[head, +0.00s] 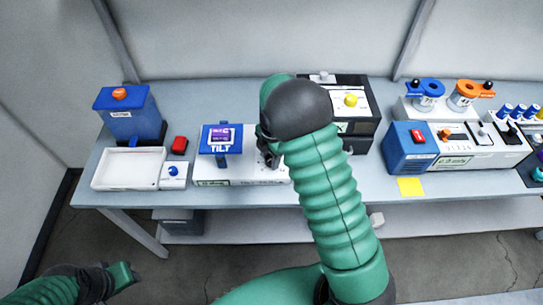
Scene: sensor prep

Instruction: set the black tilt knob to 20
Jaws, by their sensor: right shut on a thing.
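The tilt unit is a white base (240,174) with a blue stand marked TILT (221,149), which carries a small purple-lit display (220,136). My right gripper (268,158) is over the right part of the white base, beside the blue stand. It is shut on the black tilt knob, which is mostly hidden behind the gripper and my green arm. The knob's pointer and scale cannot be read, and the display's digits are too small to read. My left gripper (126,277) is low at the left, away from the table; its jaw opening is unclear.
Left of the unit are a white tray (100,182), a blue box with an orange knob (128,112), a red block (179,145) and a blue-button box (174,176). A black instrument (360,128) stands behind right. A yellow note (411,187) lies near the front edge.

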